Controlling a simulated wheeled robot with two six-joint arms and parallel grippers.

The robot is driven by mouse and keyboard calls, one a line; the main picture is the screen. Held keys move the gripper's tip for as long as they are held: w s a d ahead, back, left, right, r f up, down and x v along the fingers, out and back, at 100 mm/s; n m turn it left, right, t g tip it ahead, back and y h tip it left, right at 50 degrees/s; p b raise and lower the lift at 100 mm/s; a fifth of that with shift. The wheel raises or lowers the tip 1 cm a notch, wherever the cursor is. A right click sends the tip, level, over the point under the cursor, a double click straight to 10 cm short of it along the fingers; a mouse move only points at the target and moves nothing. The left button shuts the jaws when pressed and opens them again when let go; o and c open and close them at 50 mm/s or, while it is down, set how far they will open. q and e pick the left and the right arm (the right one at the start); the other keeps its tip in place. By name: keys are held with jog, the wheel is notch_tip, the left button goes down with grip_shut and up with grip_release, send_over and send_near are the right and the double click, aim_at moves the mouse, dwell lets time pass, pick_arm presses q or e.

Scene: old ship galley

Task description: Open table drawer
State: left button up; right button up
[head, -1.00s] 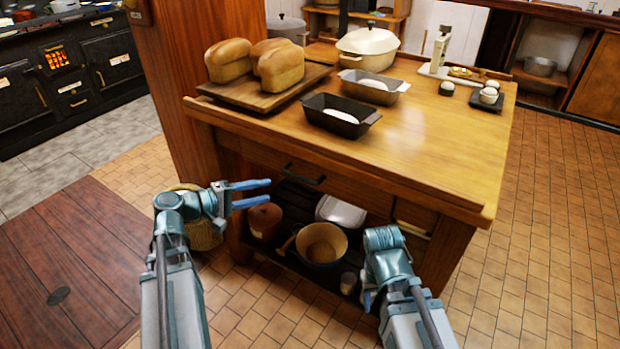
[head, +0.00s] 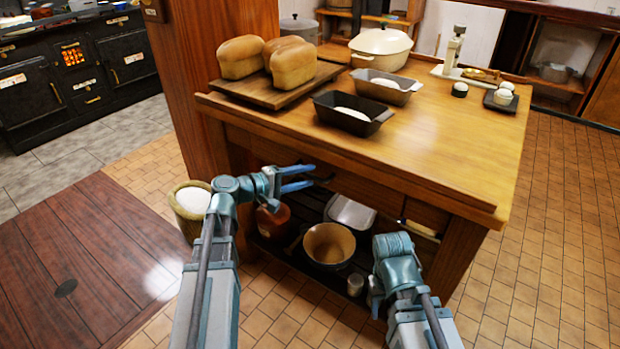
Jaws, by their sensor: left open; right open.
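The wooden table (head: 450,137) stands ahead of me with a drawer (head: 368,190) in its front, under the top. The drawer looks closed. Its dark handle (head: 322,181) shows just to the right of my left gripper (head: 311,178). My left gripper is open, its blue fingers pointing right towards the handle. Whether the fingers touch the handle or go around it I cannot tell. My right arm is low at the right, in front of the table's lower shelf. Its gripper fingers are hidden behind the arm.
Loaves (head: 293,66) on a board, loaf tins (head: 352,113), a white casserole (head: 381,47) and a scale (head: 455,50) stand on the tabletop. A pot (head: 328,245) and jars sit on the lower shelf. A sack (head: 192,199) stands left of the table. Tiled floor is free at right.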

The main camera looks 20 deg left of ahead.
pick_arm(q)
jog(key=shift+x, duration=0.95)
grip_shut()
dwell(0.8)
